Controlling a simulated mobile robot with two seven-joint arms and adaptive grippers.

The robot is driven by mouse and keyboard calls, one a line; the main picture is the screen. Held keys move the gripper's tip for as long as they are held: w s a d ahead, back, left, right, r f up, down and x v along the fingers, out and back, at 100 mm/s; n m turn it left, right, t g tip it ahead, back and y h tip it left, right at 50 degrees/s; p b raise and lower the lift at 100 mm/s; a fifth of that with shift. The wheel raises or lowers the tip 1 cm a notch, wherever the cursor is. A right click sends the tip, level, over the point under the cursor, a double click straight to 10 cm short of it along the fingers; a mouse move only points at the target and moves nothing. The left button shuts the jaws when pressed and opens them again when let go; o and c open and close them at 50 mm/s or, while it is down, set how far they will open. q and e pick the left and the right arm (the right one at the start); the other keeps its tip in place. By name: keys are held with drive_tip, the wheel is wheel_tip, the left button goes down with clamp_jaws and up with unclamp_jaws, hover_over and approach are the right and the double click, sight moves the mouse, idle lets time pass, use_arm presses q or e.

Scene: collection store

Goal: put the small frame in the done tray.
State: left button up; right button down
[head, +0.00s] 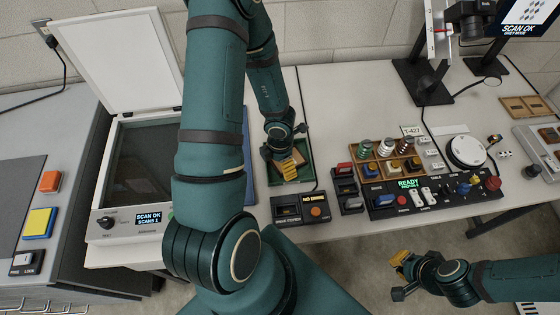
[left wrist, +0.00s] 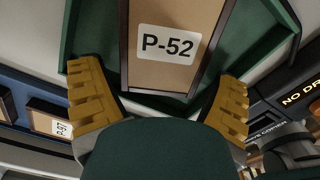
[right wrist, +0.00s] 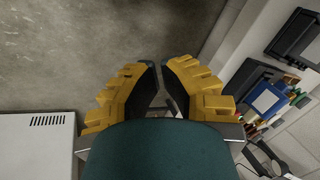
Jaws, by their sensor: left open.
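A small brown-backed frame (left wrist: 170,78) with dark edges and the label P-52 lies within the green tray (left wrist: 84,40) in the left wrist view. The green tray (head: 304,149) also shows in the head view, at the table's middle, under my left gripper (head: 284,163). My left gripper is open, with its yellow fingers on either side of the frame's near end. I cannot tell whether they touch it. No label on the green tray shows. My right gripper (head: 400,266) is away in front of the table, its fingertips almost together with nothing held between them.
A blue tray (left wrist: 38,107) with another labelled piece (left wrist: 50,124) lies beside the green tray, largely hidden by my arm in the head view. A scanner (head: 140,160) with raised lid stands left. A small control box (head: 300,208) and a button panel (head: 425,195) stand right.

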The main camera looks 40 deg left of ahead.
use_arm(q)
drive_tip(key=shift+d, duration=0.1)
wheel_tip(320, 180, up, 12)
drive_tip(key=p, duration=0.9)
drive_tip(key=shift+r, duration=0.15)
